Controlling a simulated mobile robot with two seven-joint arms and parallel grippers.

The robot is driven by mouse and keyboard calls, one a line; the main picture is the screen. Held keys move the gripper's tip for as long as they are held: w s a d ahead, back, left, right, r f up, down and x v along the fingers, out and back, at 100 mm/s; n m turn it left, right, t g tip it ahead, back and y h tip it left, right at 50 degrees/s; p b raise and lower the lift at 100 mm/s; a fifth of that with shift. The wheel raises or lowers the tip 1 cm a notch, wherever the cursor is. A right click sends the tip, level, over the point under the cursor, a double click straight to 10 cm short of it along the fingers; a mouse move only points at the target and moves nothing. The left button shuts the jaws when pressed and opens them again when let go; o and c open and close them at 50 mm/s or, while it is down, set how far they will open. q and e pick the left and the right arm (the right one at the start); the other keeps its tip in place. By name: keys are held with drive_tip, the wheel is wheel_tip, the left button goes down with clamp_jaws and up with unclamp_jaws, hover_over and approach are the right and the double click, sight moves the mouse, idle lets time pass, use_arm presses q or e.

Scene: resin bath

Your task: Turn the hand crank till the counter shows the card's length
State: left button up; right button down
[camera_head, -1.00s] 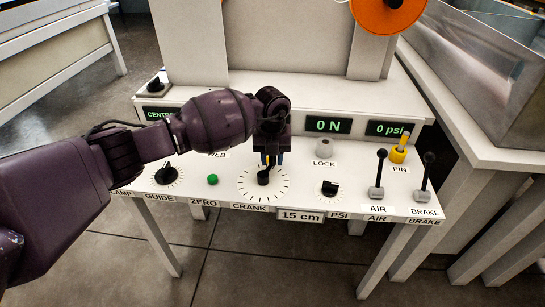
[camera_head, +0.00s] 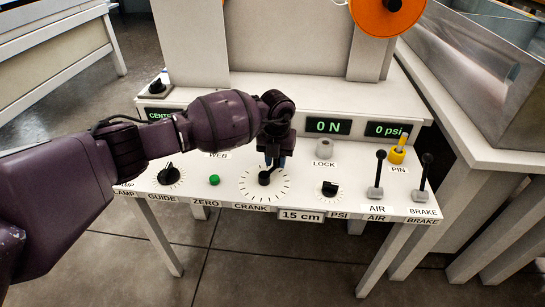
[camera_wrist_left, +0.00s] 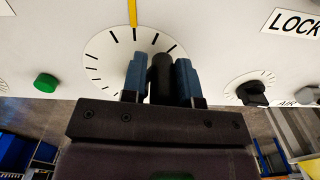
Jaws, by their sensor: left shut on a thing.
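The hand crank (camera_head: 264,178) is a black knob and arm at the middle of a ticked dial above the CRANK label. My left gripper (camera_head: 273,163) reaches down over the dial from behind. In the left wrist view its two blue-grey fingers (camera_wrist_left: 160,80) are closed around the crank's upright black handle (camera_wrist_left: 161,72). The card (camera_head: 301,216) on the panel's front edge reads 15 cm. The length counter is not visible; my arm covers that part of the display row. My right gripper is not in view.
Beside the crank are a green ZERO button (camera_head: 214,180), the GUIDE knob (camera_head: 168,174), the PSI knob (camera_head: 329,189), the LOCK knob (camera_head: 324,147), and the AIR (camera_head: 376,175) and BRAKE (camera_head: 423,178) levers. Displays read 0 N (camera_head: 327,126) and 0 psi (camera_head: 387,130).

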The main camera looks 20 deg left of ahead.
use_arm(q)
drive_tip(key=shift+s+d+r+m, duration=0.1)
drive_tip(key=shift+s+d+m, duration=0.15)
drive_tip(key=shift+d+m, duration=0.7)
drive_tip(key=shift+s+d+m+p, duration=0.25)
drive_tip(key=shift+m+p, duration=0.25)
drive_tip(key=shift+m, duration=0.45)
drive_tip(key=shift+s+d+m+p, duration=0.15)
drive_tip(key=shift+s+d+m, duration=0.1)
drive_tip(key=shift+m, duration=0.35)
drive_tip(key=shift+s+d+m+p, duration=0.15)
drive_tip(key=shift+d+m, duration=0.05)
drive_tip(key=shift+m, duration=0.4)
drive_tip(key=shift+o, duration=0.2)
drive_tip(key=shift+s+d+f+m, duration=0.25)
drive_tip(key=shift+s+m, duration=0.2)
drive_tip(key=shift+m, duration=0.65)
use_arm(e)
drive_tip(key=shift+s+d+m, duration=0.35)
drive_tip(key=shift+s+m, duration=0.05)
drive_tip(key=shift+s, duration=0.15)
use_arm(q)
drive_tip(key=shift+s+f, duration=0.1)
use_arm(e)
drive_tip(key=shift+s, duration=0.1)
use_arm(q)
drive_tip(key=o, duration=0.7)
drive_tip(key=shift+o, duration=0.5)
drive_tip(key=shift+a, duration=0.15)
